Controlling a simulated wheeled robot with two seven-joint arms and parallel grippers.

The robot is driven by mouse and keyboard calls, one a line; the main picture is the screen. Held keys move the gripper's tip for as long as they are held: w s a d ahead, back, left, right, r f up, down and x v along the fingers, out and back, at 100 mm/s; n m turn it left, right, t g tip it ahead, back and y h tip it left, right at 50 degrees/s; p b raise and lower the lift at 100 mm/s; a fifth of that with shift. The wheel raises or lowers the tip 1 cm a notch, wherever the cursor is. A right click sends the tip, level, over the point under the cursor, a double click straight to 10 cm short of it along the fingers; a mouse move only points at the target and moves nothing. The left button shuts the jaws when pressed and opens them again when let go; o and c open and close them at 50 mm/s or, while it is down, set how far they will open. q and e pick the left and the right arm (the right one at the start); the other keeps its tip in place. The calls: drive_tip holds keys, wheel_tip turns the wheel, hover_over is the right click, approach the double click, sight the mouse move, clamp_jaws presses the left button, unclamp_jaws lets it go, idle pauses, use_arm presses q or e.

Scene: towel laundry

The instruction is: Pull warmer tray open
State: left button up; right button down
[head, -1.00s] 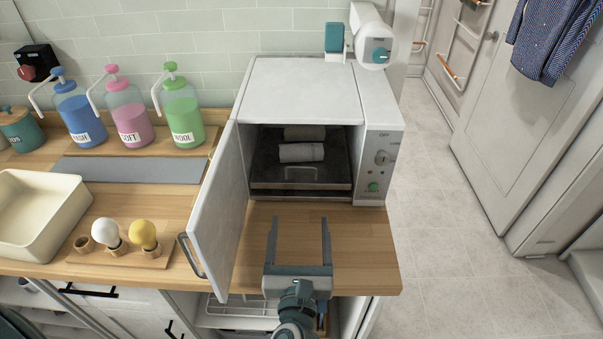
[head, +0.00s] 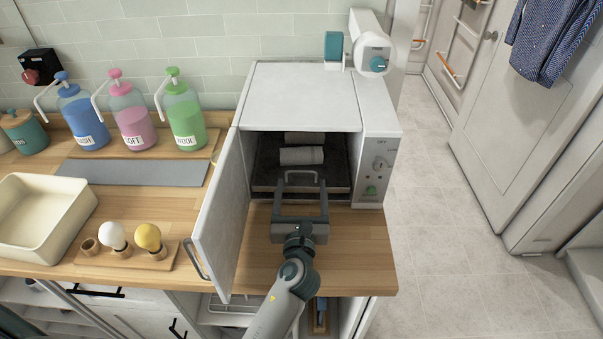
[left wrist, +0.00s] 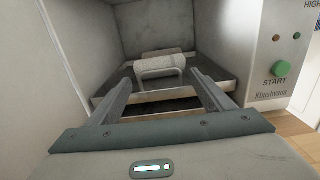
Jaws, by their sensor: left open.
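The white towel warmer (head: 305,85) stands on the wooden counter with its door (head: 222,210) swung open to the left. Inside is a dark tray (head: 268,178) with an upright bar handle (head: 301,173) at its front and rolled grey towels (head: 302,156) on it. The tray is inside the chamber. My left gripper (head: 302,184) is open at the chamber mouth, its fingers reaching in. In the left wrist view the handle (left wrist: 160,71) stands between and just beyond the fingertips (left wrist: 160,85); contact is not clear. My right gripper is not in view.
Bare wooden counter (head: 355,245) lies in front of the warmer. The open door stands close on the left of my gripper. Pump bottles (head: 132,128), a cream basin (head: 40,215) and a bulb holder (head: 127,252) are farther left. The control panel (head: 377,165) is at right.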

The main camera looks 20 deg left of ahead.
sight(302, 177)
use_arm(q)
drive_tip(key=shift+p+x, duration=0.35)
drive_tip(key=shift+x, duration=2)
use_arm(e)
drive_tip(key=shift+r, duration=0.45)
use_arm(q)
drive_tip(key=shift+c, duration=0.3)
